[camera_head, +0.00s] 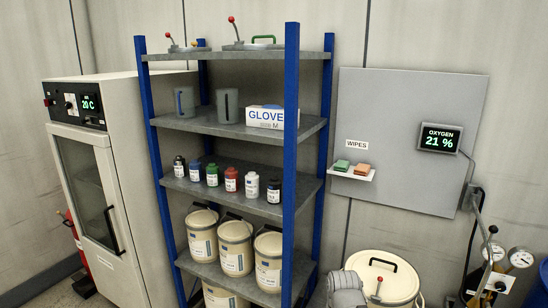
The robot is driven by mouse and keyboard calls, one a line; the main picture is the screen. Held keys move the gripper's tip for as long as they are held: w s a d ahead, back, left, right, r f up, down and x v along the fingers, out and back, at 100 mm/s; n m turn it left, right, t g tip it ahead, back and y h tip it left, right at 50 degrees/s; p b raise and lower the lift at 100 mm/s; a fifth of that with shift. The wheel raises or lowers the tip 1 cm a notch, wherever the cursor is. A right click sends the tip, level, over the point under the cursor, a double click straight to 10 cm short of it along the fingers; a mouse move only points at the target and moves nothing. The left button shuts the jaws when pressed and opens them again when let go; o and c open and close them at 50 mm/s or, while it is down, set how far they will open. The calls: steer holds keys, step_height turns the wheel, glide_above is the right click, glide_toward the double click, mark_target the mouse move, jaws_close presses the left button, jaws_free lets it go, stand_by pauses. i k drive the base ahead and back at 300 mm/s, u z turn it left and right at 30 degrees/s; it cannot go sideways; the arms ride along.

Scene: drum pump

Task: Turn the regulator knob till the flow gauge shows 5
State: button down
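Two round white-faced gauges are at the lower right: the left gauge (494,252) and the right gauge (520,257). They sit on a brass-coloured fitting (489,280) with a dark round part (500,286) low on it, which may be the regulator knob. The needles and numbers are too small to read, and I cannot tell which gauge shows flow. My gripper is not in view.
A cream drum (400,283) with a dark lid handle stands left of the gauges. A dark hose (470,245) hangs between them. A loaded blue-post shelf (291,150) stands in the middle.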

mark_target(500, 287)
steer(key=z, duration=1.4)
